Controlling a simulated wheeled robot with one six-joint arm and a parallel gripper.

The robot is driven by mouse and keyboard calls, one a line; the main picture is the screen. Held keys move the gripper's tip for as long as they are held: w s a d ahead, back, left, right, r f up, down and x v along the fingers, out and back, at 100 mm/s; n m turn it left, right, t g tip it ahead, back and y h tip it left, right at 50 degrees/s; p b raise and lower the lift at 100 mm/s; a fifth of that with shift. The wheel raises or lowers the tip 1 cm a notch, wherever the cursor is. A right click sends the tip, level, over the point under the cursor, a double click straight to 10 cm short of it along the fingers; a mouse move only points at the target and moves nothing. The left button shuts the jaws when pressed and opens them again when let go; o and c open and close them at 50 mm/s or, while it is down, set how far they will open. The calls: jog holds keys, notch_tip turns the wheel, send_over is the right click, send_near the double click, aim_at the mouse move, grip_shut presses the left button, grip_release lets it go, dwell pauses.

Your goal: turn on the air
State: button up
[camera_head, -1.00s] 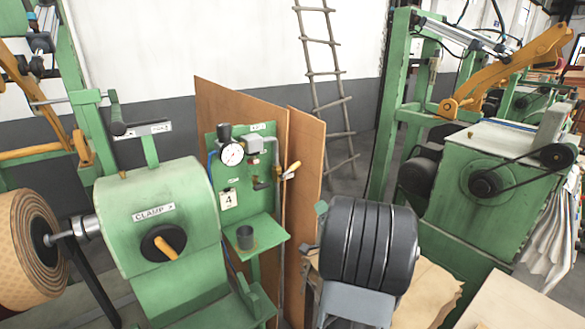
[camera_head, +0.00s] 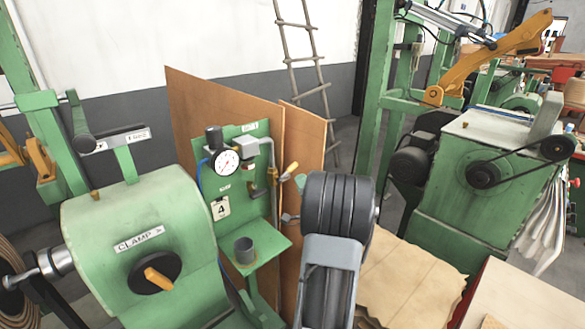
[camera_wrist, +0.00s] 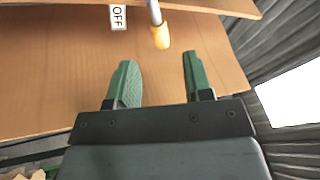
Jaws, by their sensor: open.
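The air panel (camera_head: 240,210) is a green board in the head view with a round white gauge (camera_head: 227,161) and grey pipework. A lever with a yellow handle (camera_head: 291,169) sticks out at its right edge, beside my dark arm. In the wrist view the yellow handle (camera_wrist: 160,38) hangs at the end of a metal rod, just ahead of the fingers. The handle appears short of the jaws; the exact gap is unclear.
Brown boards (camera_head: 305,135) stand behind the panel. A small dark cup (camera_head: 244,250) sits on the panel's shelf. The green clamp machine (camera_head: 140,235) is close on the left; another green machine (camera_head: 470,190) is on the right. A ladder (camera_head: 305,60) leans at the back.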

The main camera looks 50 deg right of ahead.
aim_at(293, 170)
jog(key=shift+p+x, duration=0.8)
jog(key=shift+x, duration=2.7)
jog(key=shift+c, duration=0.2)
grip_shut()
